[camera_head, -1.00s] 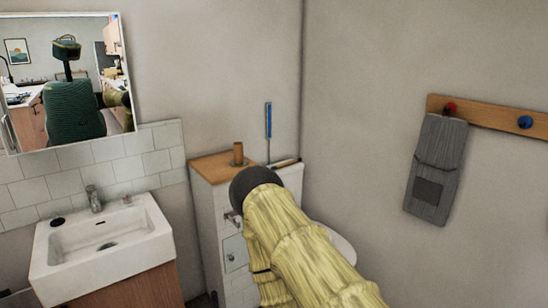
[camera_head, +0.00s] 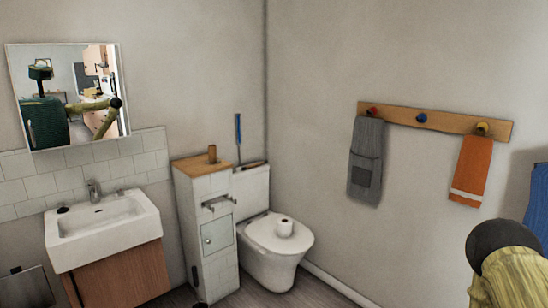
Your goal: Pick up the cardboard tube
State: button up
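The brown cardboard tube (camera_head: 212,153) stands upright on the wooden top of a narrow tiled cabinet (camera_head: 206,235), between the sink and the toilet. It is small and far from me in the head view. My arm, wrapped in yellow, shows at the lower right with its dark rounded joint, well apart from the tube. My gripper's fingers are not visible in the head view.
The white sink (camera_head: 104,229) is left of the cabinet. A blue-handled brush (camera_head: 238,128) stands behind. Towels hang from a wooden rack (camera_head: 395,118) on the right wall.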

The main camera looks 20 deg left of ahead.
aim_at(212, 153)
jog(key=z, duration=0.1)
jog(key=i, duration=2.15)
jog(key=u, duration=1.65)
jog(key=i, duration=0.8)
jog(key=u, duration=0.8)
